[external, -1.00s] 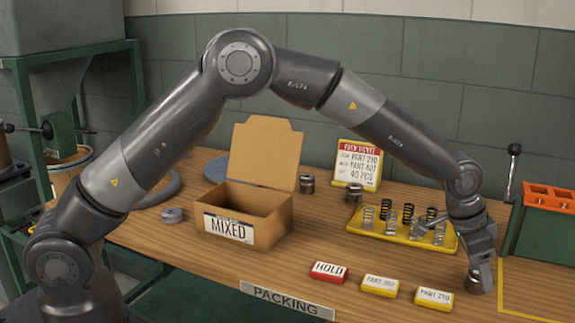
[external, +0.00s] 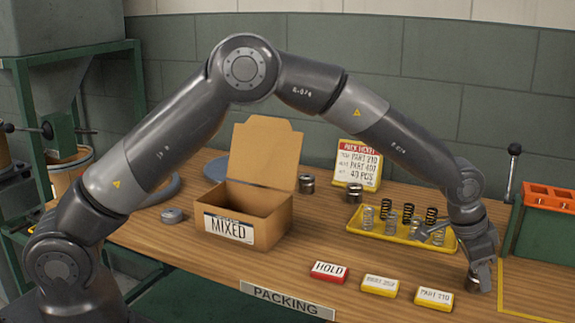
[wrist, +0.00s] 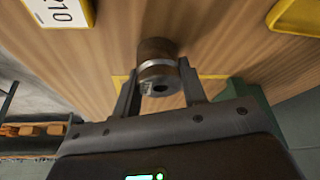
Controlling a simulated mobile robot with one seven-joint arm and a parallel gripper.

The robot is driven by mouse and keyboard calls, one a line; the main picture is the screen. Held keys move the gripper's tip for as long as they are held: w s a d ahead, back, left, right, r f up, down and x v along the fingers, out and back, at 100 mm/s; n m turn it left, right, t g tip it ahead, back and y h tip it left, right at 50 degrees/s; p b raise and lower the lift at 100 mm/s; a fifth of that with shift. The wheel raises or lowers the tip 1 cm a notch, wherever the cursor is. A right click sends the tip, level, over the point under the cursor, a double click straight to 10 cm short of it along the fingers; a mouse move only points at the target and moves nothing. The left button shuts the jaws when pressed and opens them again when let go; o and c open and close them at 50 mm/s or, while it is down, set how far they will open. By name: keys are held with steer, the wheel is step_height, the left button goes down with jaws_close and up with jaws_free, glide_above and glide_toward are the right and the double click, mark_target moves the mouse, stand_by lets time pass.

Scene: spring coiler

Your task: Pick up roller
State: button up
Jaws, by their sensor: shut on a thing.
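The roller (wrist: 157,62) is a short dark brown cylinder with a silver band and a metal end with a dark hole. In the wrist view it sits between the two fingers of my gripper (wrist: 158,88), which is shut on it. In the external view my gripper (external: 481,268) points down at the right front of the table, and only a little of the roller (external: 474,286) shows below the fingers. It is at or close to the table top; I cannot tell if there is a gap.
A yellow tray (external: 385,234) of springs lies just behind my gripper. Yellow labels (external: 433,297) and a red HOLD label (external: 329,271) lie to its left. An open MIXED box (external: 270,235) stands mid-table. A green stand with an orange rack (external: 549,198) is at right.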

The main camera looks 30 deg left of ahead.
steer(key=shift+c, duration=1)
steer(key=shift+r, duration=0.15)
